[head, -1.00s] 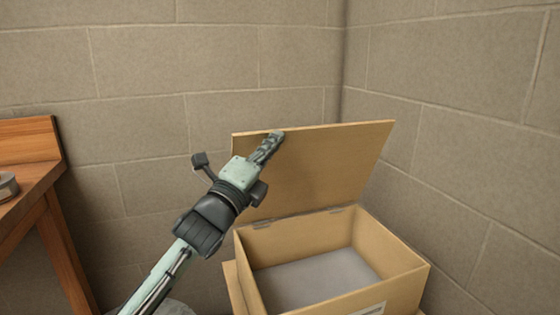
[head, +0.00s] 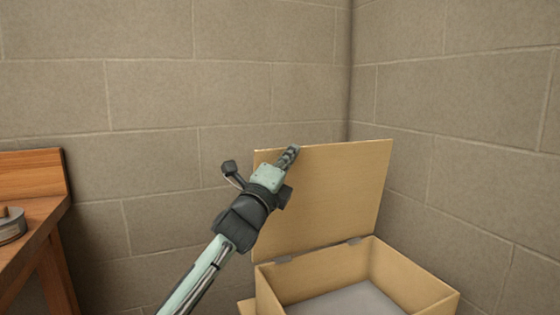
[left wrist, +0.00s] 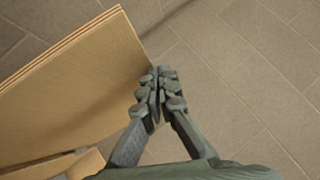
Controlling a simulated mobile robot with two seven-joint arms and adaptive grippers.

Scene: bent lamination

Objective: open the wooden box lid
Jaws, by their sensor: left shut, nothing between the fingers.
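The wooden box (head: 410,272) stands in the room corner with its light brown lid (head: 330,200) raised about upright on two hinges at the back edge. The box's grey inner floor (head: 350,300) shows. My left gripper (head: 290,155) is shut and empty at the lid's top left edge, in front of its inner face. In the left wrist view the shut fingers (left wrist: 158,88) are beside the lid's edge (left wrist: 85,85); whether they touch it I cannot tell. My right gripper is not in view.
A wooden workbench (head: 35,180) stands at the left with a round metal object (head: 10,226) on it. Block walls (head: 150,90) close in behind and to the right of the box. Floor between bench and box looks mostly clear.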

